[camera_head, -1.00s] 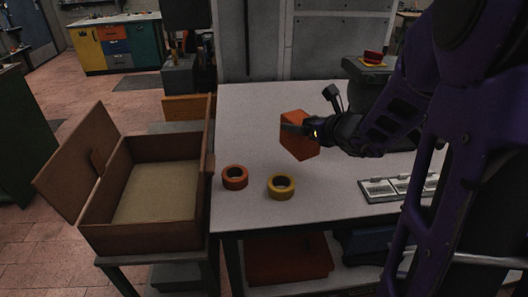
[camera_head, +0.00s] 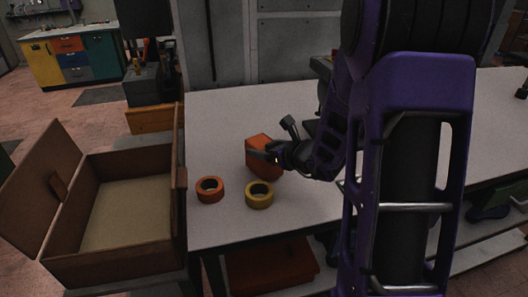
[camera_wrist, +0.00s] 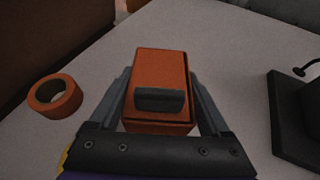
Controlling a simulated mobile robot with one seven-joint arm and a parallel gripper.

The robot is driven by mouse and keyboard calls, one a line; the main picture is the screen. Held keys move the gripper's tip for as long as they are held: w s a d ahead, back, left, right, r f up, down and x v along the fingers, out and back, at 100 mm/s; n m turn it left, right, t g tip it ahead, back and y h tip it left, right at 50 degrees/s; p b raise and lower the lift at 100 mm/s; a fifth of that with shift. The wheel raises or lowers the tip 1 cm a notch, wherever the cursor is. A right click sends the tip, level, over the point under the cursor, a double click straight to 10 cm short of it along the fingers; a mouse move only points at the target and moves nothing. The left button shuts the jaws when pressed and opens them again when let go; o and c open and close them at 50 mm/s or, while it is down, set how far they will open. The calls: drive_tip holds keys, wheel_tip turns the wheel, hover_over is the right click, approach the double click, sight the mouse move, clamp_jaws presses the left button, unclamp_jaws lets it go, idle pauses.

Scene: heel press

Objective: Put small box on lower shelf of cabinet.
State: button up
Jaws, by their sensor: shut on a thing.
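The small box (camera_head: 260,146) is orange and sits between the fingers of my gripper (camera_head: 262,155), over the white worktable behind two tape rolls. In the wrist view the box (camera_wrist: 160,66) stands between the two grey fingers (camera_wrist: 161,100), which are shut on its sides; a dark grey bar crosses its near face. I cannot tell whether its underside touches the tabletop. A brown open wooden case (camera_head: 165,245), with its door swung out to the left, stands left of the table. I cannot tell whether it is the cabinet; no lower shelf shows inside it.
An orange tape roll (camera_head: 210,190) and a yellow tape roll (camera_head: 259,195) lie at the table's (camera_head: 215,225) near left. A red bin (camera_head: 270,268) is under the table. A multicoloured drawer unit (camera_head: 70,55) stands far left. My purple arm hides much of the right.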

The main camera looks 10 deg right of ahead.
drive_tip(key=shift+f, duration=0.35)
drive_tip(key=shift+f, duration=0.15)
drive_tip(key=o, duration=1.2)
